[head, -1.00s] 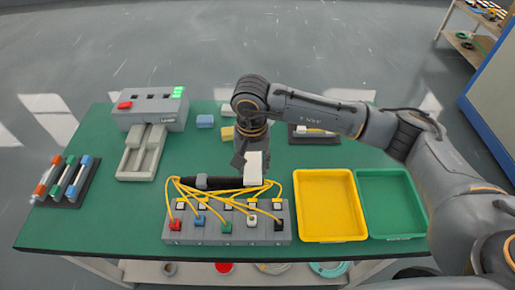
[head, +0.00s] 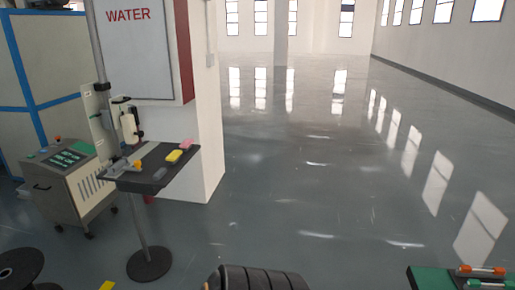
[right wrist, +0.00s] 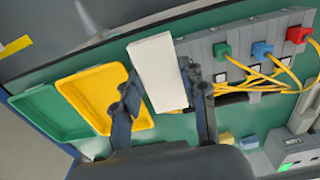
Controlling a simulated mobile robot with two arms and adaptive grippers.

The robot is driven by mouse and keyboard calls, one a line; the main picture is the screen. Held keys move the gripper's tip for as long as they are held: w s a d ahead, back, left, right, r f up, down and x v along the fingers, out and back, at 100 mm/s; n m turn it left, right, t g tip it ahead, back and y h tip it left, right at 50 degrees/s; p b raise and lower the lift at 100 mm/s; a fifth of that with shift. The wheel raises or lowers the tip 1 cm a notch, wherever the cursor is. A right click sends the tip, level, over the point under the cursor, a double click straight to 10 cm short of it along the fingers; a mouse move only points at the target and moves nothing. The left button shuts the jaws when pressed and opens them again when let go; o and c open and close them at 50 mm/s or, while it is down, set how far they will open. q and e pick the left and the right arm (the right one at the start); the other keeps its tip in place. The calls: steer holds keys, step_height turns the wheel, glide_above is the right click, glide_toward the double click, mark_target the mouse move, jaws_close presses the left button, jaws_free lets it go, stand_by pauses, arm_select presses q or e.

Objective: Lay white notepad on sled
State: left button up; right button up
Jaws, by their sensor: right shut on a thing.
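The white notepad (right wrist: 158,72) is a plain white block in the right wrist view. My right gripper (right wrist: 166,98) is shut on it, with one dark finger on each side. It is held above the green table (right wrist: 185,124). In the head view, a dark stand table (head: 150,180) at the left bears a light grey strip, small blocks and an upright device. I cannot tell for sure which part is the sled. My left gripper is not in view, and neither gripper shows in the head view.
On the stand table are a pink block (head: 187,143) and a yellow block (head: 173,156). A grey wheeled cabinet (head: 70,182) stands left of it. Open floor lies to the right. The wrist view shows a yellow tray (right wrist: 84,98), a green tray (right wrist: 42,118) and looped yellow cables (right wrist: 270,76).

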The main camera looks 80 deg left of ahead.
steer(key=s, duration=0.2)
steer(key=d, duration=0.1)
steer(key=shift+s+f, duration=0.35)
steer(key=shift+s, duration=0.05)
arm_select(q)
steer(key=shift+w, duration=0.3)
arm_select(e)
steer(key=s+d+f+n, duration=0.3)
steer(key=s+d+f, duration=0.4)
steer(key=s, duration=0.3)
steer(key=shift+f, duration=0.65)
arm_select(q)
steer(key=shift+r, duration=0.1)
arm_select(e)
steer(key=shift+d, duration=0.1)
